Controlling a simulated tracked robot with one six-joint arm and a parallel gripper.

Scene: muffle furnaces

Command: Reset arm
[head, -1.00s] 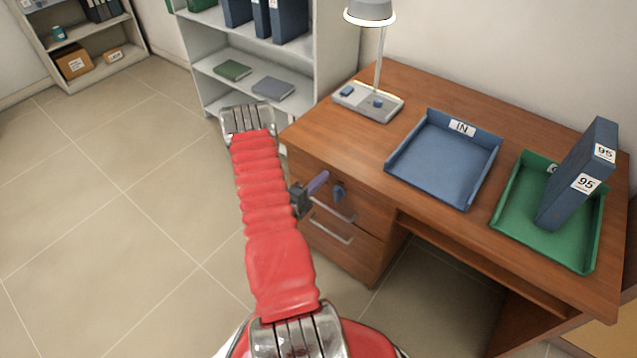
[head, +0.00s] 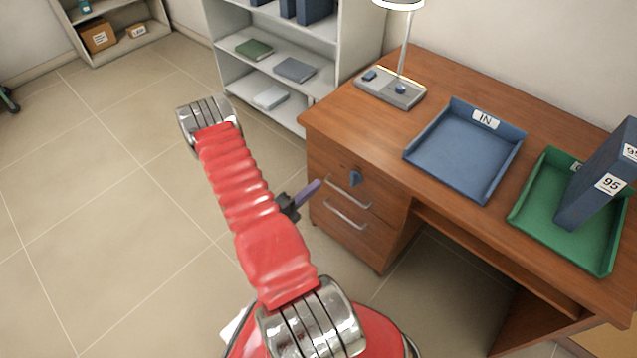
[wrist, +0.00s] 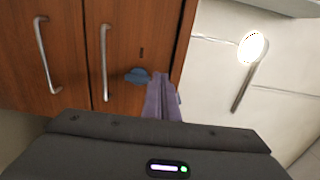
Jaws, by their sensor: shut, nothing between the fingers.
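My red arm reaches up and left in the head view, over the floor in front of the wooden desk. My gripper (head: 311,188) shows only in part beside the arm, as purple fingers in front of the desk drawers. In the wrist view my gripper (wrist: 162,98) points at the drawer fronts, its purple fingers together and empty. A blue key or knob (wrist: 138,76) on a drawer front is just beside the fingertips in that view; I cannot tell the gap. It also shows in the head view (head: 355,178).
The desk (head: 340,118) carries a lamp (head: 392,88), a blue IN tray (head: 462,158) and a green tray (head: 520,222) with a blue binder (head: 598,185) in it. A grey shelf (head: 232,72) stands behind. The tiled floor at the left is clear.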

